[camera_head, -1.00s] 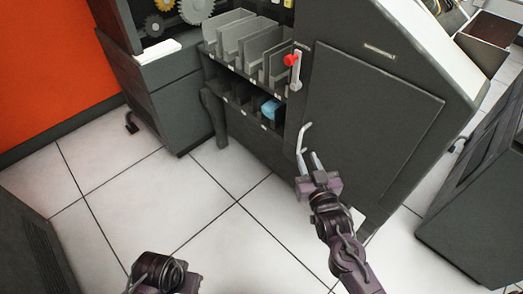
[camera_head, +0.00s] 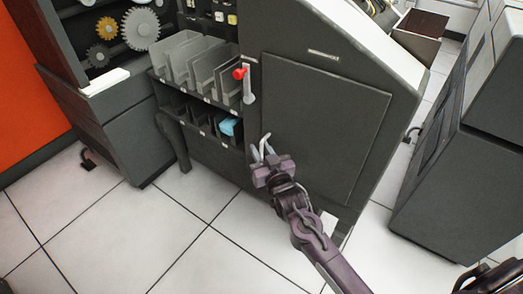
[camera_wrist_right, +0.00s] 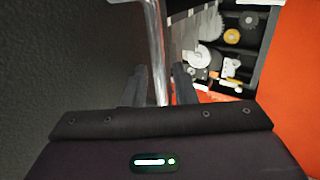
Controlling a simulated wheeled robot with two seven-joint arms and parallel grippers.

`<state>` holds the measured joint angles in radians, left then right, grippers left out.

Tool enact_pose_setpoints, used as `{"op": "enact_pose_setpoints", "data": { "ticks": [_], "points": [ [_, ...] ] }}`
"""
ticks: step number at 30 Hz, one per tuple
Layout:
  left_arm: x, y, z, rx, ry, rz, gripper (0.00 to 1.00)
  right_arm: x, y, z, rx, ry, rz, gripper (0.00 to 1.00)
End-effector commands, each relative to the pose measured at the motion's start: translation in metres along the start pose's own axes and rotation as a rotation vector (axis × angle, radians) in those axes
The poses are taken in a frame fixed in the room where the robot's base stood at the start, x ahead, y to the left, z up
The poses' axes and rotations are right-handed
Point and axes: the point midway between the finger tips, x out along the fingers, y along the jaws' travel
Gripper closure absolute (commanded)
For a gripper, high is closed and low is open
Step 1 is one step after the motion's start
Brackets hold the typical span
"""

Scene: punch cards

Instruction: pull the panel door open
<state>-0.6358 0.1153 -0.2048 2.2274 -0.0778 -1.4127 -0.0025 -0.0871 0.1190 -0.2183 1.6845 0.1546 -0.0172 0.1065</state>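The panel door (camera_head: 325,120) is a flat dark grey panel on the front of a grey machine. It looks shut, lying flush with the machine's face. A thin metal bar handle (camera_head: 265,139) stands out near its lower left edge. It also shows in the right wrist view (camera_wrist_right: 155,30) as a shiny bar. My right gripper (camera_head: 264,151) is at the lower part of this handle. In the right wrist view the fingers (camera_wrist_right: 161,82) are apart, with the bar seen between them and room at the side. Whether they touch it is unclear. My left gripper is not in view.
A red-knobbed lever (camera_head: 243,78) sits left of the door's upper edge. Racks of card slots (camera_head: 200,62) stand further left, with a blue item (camera_head: 229,126) in a lower slot. A dark cabinet (camera_head: 450,185) stands to the right. The tiled floor (camera_head: 190,235) in front is clear.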

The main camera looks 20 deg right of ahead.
Motion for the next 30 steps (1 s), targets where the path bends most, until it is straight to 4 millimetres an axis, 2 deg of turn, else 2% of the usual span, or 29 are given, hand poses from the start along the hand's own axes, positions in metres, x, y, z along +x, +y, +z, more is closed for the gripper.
{"op": "enact_pose_setpoints", "data": {
  "ticks": [1, 6, 21, 26, 30],
  "points": [
    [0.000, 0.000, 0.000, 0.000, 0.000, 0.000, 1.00, 0.000, 0.000, 0.000, 0.000, 0.000, 0.000, 0.79],
    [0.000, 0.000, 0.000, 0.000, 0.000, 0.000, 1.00, 0.000, 0.000, 0.000, 0.000, 0.000, 0.000, 1.00],
    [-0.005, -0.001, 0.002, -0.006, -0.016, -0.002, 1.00, -0.006, -0.005, 0.000, -0.002, -0.003, -0.026, 1.00],
    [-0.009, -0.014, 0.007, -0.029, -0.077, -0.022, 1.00, -0.017, -0.016, -0.001, -0.002, -0.005, -0.086, 1.00],
    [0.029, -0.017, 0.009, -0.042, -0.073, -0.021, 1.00, -0.034, -0.030, -0.002, -0.004, -0.008, -0.167, 1.00]
  ]
}}
